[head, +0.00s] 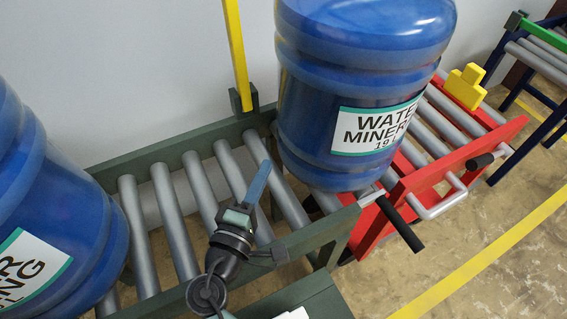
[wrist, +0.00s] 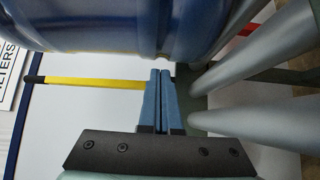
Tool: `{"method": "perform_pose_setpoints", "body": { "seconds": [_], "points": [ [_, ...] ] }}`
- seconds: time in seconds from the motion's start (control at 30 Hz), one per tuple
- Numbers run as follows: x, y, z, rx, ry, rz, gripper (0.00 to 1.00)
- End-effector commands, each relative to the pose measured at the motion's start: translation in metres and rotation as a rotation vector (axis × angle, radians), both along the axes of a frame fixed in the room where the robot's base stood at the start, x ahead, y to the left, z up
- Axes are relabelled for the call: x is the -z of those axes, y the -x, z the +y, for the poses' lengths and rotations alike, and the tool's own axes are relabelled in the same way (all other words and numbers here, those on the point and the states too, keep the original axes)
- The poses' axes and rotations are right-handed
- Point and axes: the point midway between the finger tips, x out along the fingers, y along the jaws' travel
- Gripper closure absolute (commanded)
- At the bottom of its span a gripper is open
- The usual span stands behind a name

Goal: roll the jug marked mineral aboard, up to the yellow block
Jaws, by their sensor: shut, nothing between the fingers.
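The blue jug marked mineral (head: 362,60) stands upright at the right end of the green roller conveyor (head: 160,150), where it meets the red roller cart (head: 395,190). In the wrist view the jug (wrist: 120,28) fills the top. The yellow block (head: 465,87) sits at the far right end of the red cart, with bare rollers between it and the jug. My gripper (head: 264,168) is over the green rollers, just left of the jug. Its blue fingers (wrist: 161,74) are shut and empty, with tips close to the jug; I cannot tell whether they touch it.
Another blue jug (head: 45,200), its label partly cut off, stands at the left on the green conveyor. A yellow bar (head: 237,55) stands upright at the conveyor's back edge. A black handle (head: 402,225) sticks out near the junction. A blue-framed roller stand (head: 535,62) is at the upper right.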

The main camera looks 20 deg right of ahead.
Motion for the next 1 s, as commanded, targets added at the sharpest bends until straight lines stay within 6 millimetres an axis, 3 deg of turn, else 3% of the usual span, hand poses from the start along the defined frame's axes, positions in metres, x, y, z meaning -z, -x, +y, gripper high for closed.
{"method": "perform_pose_setpoints", "body": {
  "seconds": [0.03,0.3,0.8,0.87,1.0],
  "points": [
    [0.0,-0.008,-0.008,0.004,0.0,-0.003,1.0],
    [0.0,-0.007,-0.041,0.001,-0.001,-0.001,1.0],
    [0.0,-0.008,-0.05,0.002,-0.001,-0.001,1.0],
    [0.0,-0.008,-0.058,0.004,0.0,0.0,1.0],
    [-0.002,-0.008,-0.097,0.015,0.0,-0.003,1.0]
  ]
}}
